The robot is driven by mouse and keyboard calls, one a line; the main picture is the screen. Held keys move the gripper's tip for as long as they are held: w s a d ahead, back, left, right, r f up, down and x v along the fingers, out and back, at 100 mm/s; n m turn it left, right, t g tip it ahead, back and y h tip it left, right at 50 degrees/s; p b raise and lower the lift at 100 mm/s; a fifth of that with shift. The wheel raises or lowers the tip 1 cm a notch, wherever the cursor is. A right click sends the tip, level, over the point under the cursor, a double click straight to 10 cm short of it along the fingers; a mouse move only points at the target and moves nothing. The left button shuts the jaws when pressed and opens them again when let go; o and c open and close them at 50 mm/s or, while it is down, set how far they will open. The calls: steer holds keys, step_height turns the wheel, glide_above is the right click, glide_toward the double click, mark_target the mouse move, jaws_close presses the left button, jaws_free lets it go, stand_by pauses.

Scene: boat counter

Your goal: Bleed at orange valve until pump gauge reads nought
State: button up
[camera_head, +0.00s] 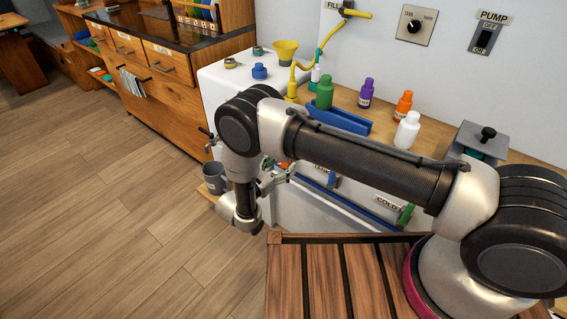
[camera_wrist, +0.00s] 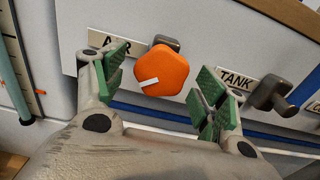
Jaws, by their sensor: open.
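The orange valve (camera_wrist: 162,72) is a rounded five-sided knob with a white mark, on a white panel beside a partly hidden label. In the wrist view it sits between the two green-padded fingers of my gripper (camera_wrist: 164,84). The gripper is open and the fingers stand apart on either side of the knob; whether a pad touches it I cannot tell. In the head view my gripper (camera_head: 270,178) is at the counter's front panel, and a bit of orange shows beside it. I see no pump gauge.
A grey TANK valve (camera_wrist: 275,95) sticks out right of my gripper. A COLD label (camera_head: 388,202) is further right. On the counter stand green (camera_head: 325,92), purple (camera_head: 366,93), orange (camera_head: 403,104) and white (camera_head: 407,130) bottles. A PUMP switch (camera_head: 486,38) is on the wall.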

steer(key=shift+x, duration=0.8)
steer(key=c, duration=1)
steer(key=shift+m, duration=1.6)
steer(key=o, duration=1)
